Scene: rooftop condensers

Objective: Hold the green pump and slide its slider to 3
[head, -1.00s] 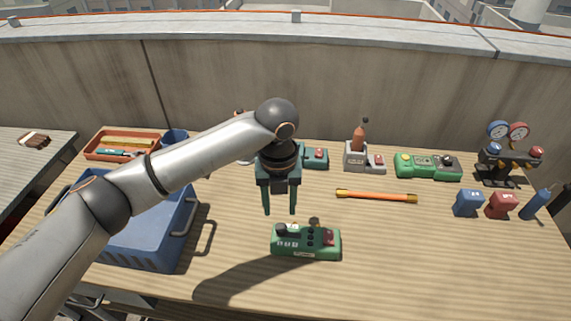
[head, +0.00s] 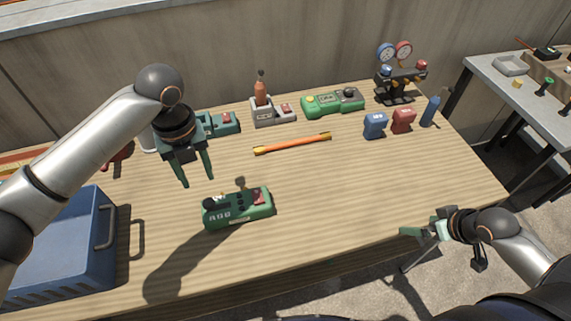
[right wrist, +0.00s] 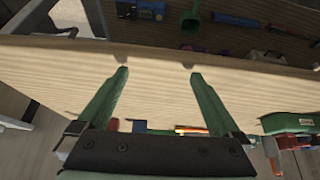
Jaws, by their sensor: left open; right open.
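A green box-shaped device (head: 225,217), which I take for the green pump, lies near the front middle of the table. It has a black knob at its left end, pale markings on its front and a red switch at its right. The slider's setting is too small to read. My left gripper (head: 198,181) is open and empty, pointing down above and just behind the device's left end, apart from it. My right gripper (head: 403,232) is open and empty beside the table's front right edge; its spread fingers show in the right wrist view (right wrist: 158,74).
A blue crate (head: 62,245) stands at left. An orange rod (head: 292,143) lies behind the device. Along the back are another green device (head: 320,106), a grey unit (head: 265,114) and a gauge stand (head: 398,85). The table's right front is clear.

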